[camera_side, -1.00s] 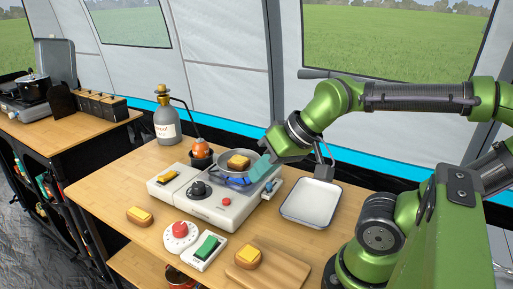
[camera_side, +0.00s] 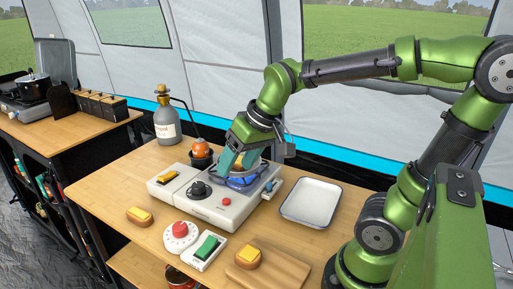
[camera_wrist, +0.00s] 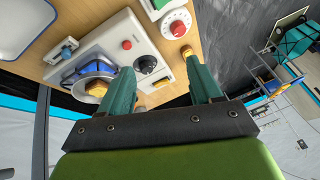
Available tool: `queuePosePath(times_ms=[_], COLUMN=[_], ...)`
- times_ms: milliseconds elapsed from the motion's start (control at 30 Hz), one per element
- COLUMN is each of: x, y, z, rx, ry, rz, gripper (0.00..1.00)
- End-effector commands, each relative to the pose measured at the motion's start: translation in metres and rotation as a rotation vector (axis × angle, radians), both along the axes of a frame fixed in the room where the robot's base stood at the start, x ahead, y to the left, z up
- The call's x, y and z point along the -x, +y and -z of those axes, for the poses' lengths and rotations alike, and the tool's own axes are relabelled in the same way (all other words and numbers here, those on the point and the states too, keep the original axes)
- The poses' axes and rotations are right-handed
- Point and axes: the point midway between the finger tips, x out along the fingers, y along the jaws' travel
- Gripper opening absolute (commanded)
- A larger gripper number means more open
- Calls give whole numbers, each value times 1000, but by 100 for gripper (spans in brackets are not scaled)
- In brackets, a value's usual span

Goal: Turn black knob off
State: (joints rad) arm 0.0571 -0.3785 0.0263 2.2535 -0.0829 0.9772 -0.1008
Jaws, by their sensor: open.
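The black knob (camera_side: 201,189) sits on the front of the white stove (camera_side: 215,208). In the wrist view the knob (camera_wrist: 146,64) appears between and beyond my two teal fingers. My gripper (camera_side: 238,160) is open and empty above the pan area of the stove, behind and to the right of the knob in the side view. In the wrist view its fingers (camera_wrist: 158,66) are spread wide and apart from the knob. A blue flame ring (camera_side: 240,182) shows at the burner. The pan (camera_wrist: 88,77) with a toast piece in it is partly hidden by my gripper in the side view.
A red button (camera_side: 226,201) is right of the knob. A white tray (camera_side: 311,203) lies to the right. A red dial (camera_side: 180,231), a green switch (camera_side: 207,246) and a cutting board (camera_side: 285,275) are in front. An orange-topped pot and gas bottle (camera_side: 166,125) stand behind.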

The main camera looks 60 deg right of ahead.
Motion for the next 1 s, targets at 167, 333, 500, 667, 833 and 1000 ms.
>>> queuePosePath(times_ms=[167,333,500,667,833,1000], x=[-66,-128,-177,-190,-185,-185], y=[-17,-38,-60,-66,-65,-66], z=[3,15,24,3,2,19], rx=[136,255,355,428,434,435], ry=[120,221,288,278,282,283], rz=[-233,-540,-908,-1148,-1261,-1272], gripper=[68,68,68,68,68,68])
